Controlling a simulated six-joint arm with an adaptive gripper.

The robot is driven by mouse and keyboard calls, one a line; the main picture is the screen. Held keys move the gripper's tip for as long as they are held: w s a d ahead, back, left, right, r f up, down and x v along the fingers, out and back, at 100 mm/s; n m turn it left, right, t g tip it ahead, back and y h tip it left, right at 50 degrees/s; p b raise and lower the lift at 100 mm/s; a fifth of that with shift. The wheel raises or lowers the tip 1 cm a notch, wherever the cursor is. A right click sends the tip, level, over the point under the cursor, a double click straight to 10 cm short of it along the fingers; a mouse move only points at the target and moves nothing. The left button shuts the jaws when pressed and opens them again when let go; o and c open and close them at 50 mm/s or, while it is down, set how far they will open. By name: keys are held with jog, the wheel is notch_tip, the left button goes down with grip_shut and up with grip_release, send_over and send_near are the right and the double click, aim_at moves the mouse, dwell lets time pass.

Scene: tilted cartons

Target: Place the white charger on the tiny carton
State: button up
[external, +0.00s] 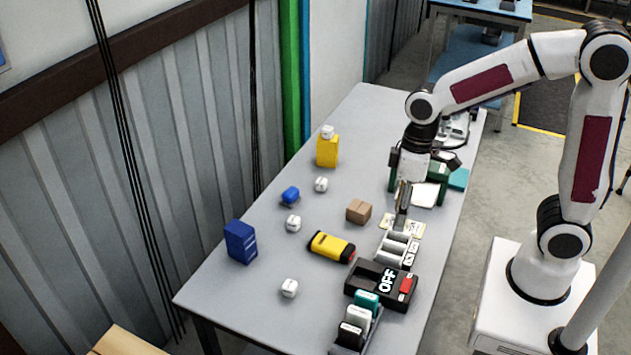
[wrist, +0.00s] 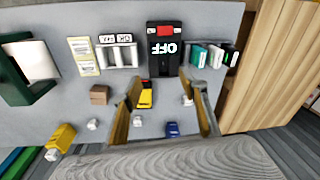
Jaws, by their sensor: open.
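The tiny carton is a small brown box (external: 359,211) on the table, left of my gripper in the external view; it also shows in the wrist view (wrist: 99,95). Several small white cubes lie left of it, one at the front (external: 289,288). A slim white block (external: 357,316) stands between a teal and a black one in a rack; the wrist view also shows the white block (wrist: 215,56). I cannot tell which white item is the charger. My gripper (external: 402,207) is open and empty above the table; its fingers show apart in the wrist view (wrist: 160,90).
A yellow-black device (external: 331,247), a black OFF box (external: 381,286) and a rack of white cylinders (external: 396,250) are near. A yellow box (external: 327,150) bears a white cube. A blue box (external: 241,242) and blue item (external: 290,195) stand left. The front-left table is clear.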

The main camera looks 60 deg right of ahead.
aim_at(291, 284)
jog(key=w+a+f+n, duration=0.3)
jog(key=w+f, duration=0.2)
jog(key=w+a+f+n+g+y, duration=0.1)
jog(key=w+a+f+n, duration=0.1)
jog(key=w+f, duration=0.3)
jog(key=w+a+f+n+y, duration=0.1)
jog(key=w+a+f+n, duration=0.2)
jog(key=w+f, duration=0.3)
jog(key=shift+w+a+n+g, duration=0.1)
jog(key=shift+a+n+g, duration=0.2)
jog(key=shift+n+g, duration=0.15)
jog(key=shift+w+a+f+n, duration=0.2)
jog(key=shift+w+a+n, duration=0.05)
jog(key=shift+w+n, duration=0.3)
jog(key=shift+w+a+f+n, duration=0.25)
jog(key=shift+w+n, duration=0.15)
jog(key=shift+w, duration=0.2)
jog(key=shift+w+a+r+n+t+y, duration=0.3)
jog(key=shift+w+n, duration=0.25)
jog(key=shift+n, duration=0.3)
jog(key=shift+w+a+r+n+t+y, duration=0.1)
jog(key=shift+w+a+r+n+t, duration=0.1)
jog(key=shift+w+r+n, duration=0.5)
jog(key=shift+w+a+r+n+t+y, duration=0.2)
jog(key=shift+w+n, duration=0.25)
jog(key=shift+n, duration=0.6)
jog(key=shift+f, duration=0.15)
jog(key=shift+a+f, duration=0.1)
jog(key=shift+x, duration=1.25)
